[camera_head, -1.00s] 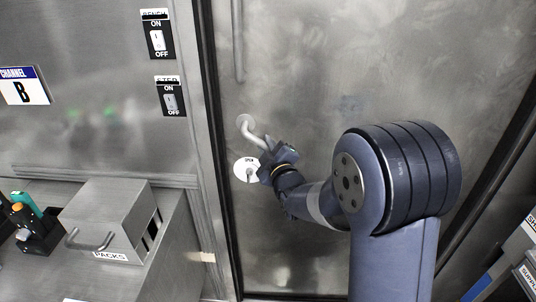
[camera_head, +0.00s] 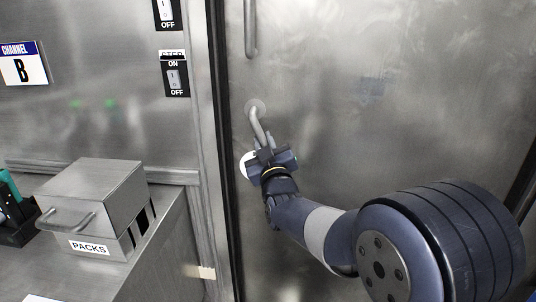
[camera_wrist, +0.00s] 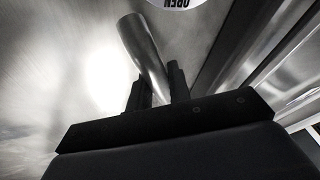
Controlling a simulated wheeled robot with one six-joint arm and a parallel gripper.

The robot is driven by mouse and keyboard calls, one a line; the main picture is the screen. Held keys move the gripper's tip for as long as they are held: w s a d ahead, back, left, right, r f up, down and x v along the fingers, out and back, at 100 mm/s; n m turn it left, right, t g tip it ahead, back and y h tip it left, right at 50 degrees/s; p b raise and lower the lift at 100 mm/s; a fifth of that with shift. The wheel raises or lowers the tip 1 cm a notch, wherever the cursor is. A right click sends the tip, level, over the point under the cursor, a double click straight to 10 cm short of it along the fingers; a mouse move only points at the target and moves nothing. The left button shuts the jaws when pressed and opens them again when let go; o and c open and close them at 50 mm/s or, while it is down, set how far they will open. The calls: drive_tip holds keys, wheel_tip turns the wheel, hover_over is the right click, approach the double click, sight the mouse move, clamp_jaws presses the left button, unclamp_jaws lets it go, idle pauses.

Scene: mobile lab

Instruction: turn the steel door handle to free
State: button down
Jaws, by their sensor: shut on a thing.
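The steel door handle (camera_head: 257,126) is a bent lever on the steel door (camera_head: 320,70). It now points steeply down from its round mount. My gripper (camera_head: 265,154) is shut on the lower end of the lever. In the wrist view the grey lever (camera_wrist: 145,45) runs down between the two dark fingers of my gripper (camera_wrist: 157,88). A round white label (camera_head: 246,165) lies behind my gripper and is partly hidden in the head view. In the wrist view part of the label (camera_wrist: 178,3) reads OPEN.
A vertical grab bar (camera_head: 250,28) is above the handle. Left of the door frame are a switch (camera_head: 174,78) and a steel box marked PACKS (camera_head: 95,190) on a bench. The door surface right of my gripper is bare.

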drive_tip(key=shift+a+f+m+b, duration=0.1)
drive_tip(key=shift+a+m+b, duration=0.2)
drive_tip(key=shift+m+b, duration=0.3)
drive_tip(key=c, duration=1.3)
unclamp_jaws()
drive_tip(key=shift+s+t, duration=0.1)
drive_tip(key=shift+t, duration=0.2)
drive_tip(key=v, duration=1)
drive_tip(key=shift+s, duration=0.35)
drive_tip(key=shift+w, duration=0.15)
drive_tip(key=x, duration=1)
drive_tip(key=shift+w, duration=0.35)
